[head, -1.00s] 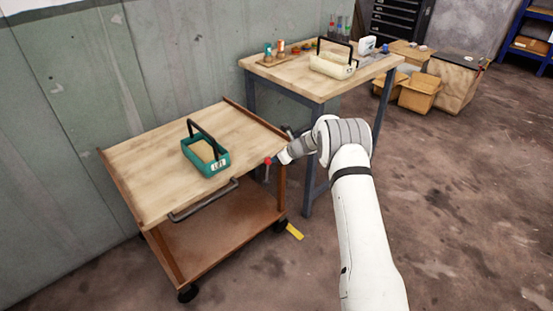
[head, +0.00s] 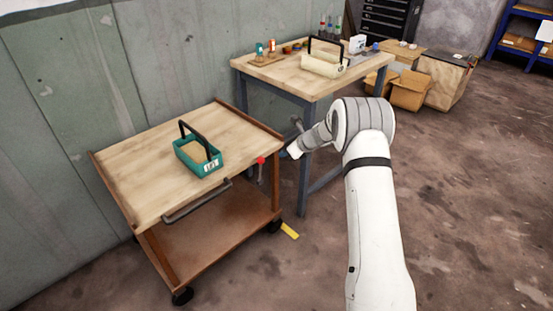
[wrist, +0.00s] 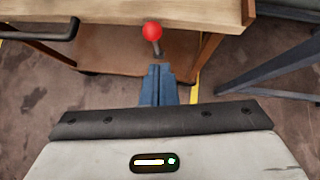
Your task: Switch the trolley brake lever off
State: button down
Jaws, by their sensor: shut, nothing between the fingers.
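The brake lever (head: 261,161) is a thin rod with a red ball knob at the right front corner of the wooden trolley (head: 140,165). The rod looks roughly upright in the head view. In the wrist view the red knob (wrist: 153,31) is ahead of my fingers, with the rod running down from it to a dark base. My gripper (head: 287,153) is to the right of the knob and apart from it. In the wrist view my blue fingers (wrist: 158,70) are together and empty, pointing at the lever's lower end.
A teal tote (head: 198,158) with a black handle stands on the trolley top. A grey push handle (head: 197,202) runs along its front edge. A workbench (head: 290,72) stands behind, its leg close to my wrist. A yellow strip (head: 290,230) lies on the floor. Open floor is at right.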

jog(key=shift+w+r+v, duration=0.15)
jog(key=shift+v, duration=0.9)
jog(key=shift+w+r+v, duration=0.1)
jog(key=shift+r+v, duration=0.05)
jog(key=shift+v, duration=0.95)
jog(key=shift+a+r, duration=0.1)
jog(key=shift+a, duration=0.05)
jog(key=s+r+n+g+h+p, duration=0.2)
jog(key=s+r+n+h+p, duration=0.15)
jog(key=s+r+n, duration=1.35)
jog(key=s+d+r+n+h+p, duration=0.1)
jog(key=s+d+r+n, duration=0.1)
jog(key=s, duration=0.8)
jog(key=s+d+r+n+h+p, duration=0.1)
jog(key=s+d+r+n, duration=0.1)
jog(key=s, duration=0.8)
jog(key=s+d+r+n+h+p, duration=0.1)
jog(key=s+d+r+n+p, duration=0.1)
jog(key=s, duration=0.8)
jog(key=shift+d+r+n+g+h, duration=0.4)
jog(key=shift+d+r+n, duration=0.25)
jog(key=shift+d+n, duration=0.35)
